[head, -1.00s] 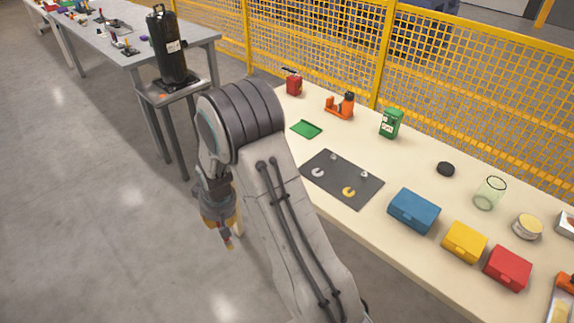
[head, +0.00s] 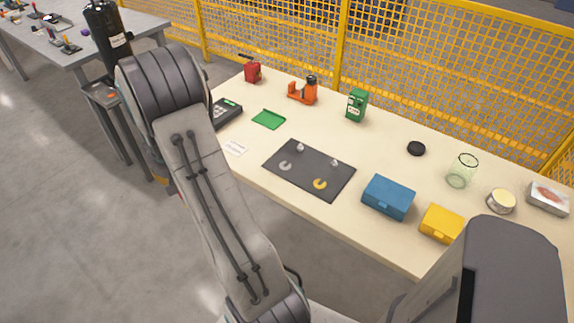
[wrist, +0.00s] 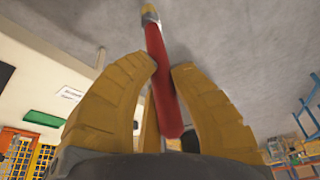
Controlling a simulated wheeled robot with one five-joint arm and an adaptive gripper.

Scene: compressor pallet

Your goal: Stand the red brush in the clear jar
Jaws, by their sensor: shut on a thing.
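The red brush (wrist: 160,75) is in the wrist view, its red handle between my yellow fingers. Its metal band and pale yellowish tip point to the top of that view, away from the palm. My gripper (wrist: 165,68) is shut on the handle, over the grey floor. In the head view my arm hides nearly all of the gripper and the brush. The clear jar (head: 461,172) stands upright on the cream table, at the right in the head view. It looks empty, with an open dark-rimmed mouth. The gripper is well apart from it, left of the table.
A black disc (head: 416,148) and a round pale-topped tin (head: 501,201) flank the jar. Blue (head: 389,197) and yellow (head: 442,224) boxes lie in front. A dark mat (head: 300,178) lies left of them. A yellow mesh fence (head: 420,75) runs behind the table.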

